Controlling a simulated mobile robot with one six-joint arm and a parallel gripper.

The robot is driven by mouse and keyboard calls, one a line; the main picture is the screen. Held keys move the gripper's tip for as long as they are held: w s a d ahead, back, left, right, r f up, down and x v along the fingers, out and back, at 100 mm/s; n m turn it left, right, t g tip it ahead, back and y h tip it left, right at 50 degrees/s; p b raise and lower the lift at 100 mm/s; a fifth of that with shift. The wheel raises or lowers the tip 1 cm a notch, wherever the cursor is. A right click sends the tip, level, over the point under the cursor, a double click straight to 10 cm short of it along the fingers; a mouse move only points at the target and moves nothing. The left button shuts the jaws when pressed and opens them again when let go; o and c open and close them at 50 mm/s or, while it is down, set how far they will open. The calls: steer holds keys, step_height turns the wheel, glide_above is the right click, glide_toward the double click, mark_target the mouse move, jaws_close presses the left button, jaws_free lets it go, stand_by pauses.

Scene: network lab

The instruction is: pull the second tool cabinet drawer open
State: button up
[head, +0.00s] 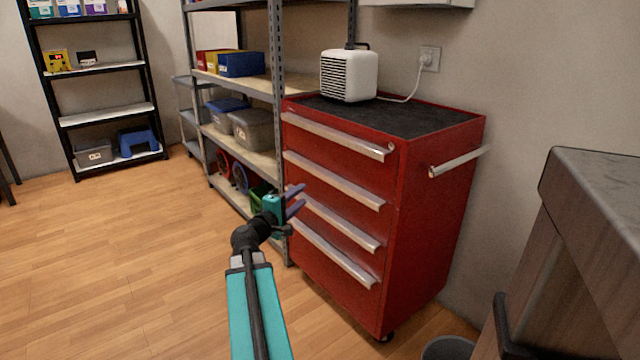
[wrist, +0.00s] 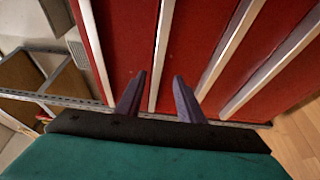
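The red tool cabinet (head: 426,222) stands against the wall with four stacked drawers, all looking shut, each with a long pale handle. The second drawer handle (head: 335,181) runs across the front below the top one. My gripper (head: 299,198) is in front of the cabinet's left side, at about second to third handle height. Its two purple fingers are apart and empty. In the wrist view, the second handle (wrist: 164,45) appears as a pale strip passing between the fingertips (wrist: 159,76). The gap in depth between fingertips and handle cannot be judged.
A grey shelf unit (head: 279,120) with bins stands close on the cabinet's left. A white heater (head: 349,75) sits on the cabinet top. A dark bench (head: 590,250) is at the right, near a grey bin (head: 447,347). The wooden floor (head: 120,260) at left is clear.

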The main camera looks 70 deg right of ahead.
mark_target(323, 178)
steer(key=shift+d, duration=0.1)
steer(key=shift+s+d+b, duration=0.35)
steer(key=shift+s+d, duration=0.05)
steer(key=shift+d, duration=1.85)
steer(key=shift+s+d+b, duration=0.4)
steer(key=shift+d, duration=1.8)
steer(key=shift+s+d+b, duration=0.35)
steer(key=shift+s+d, duration=0.05)
steer(key=shift+d, duration=1.85)
jaws_close()
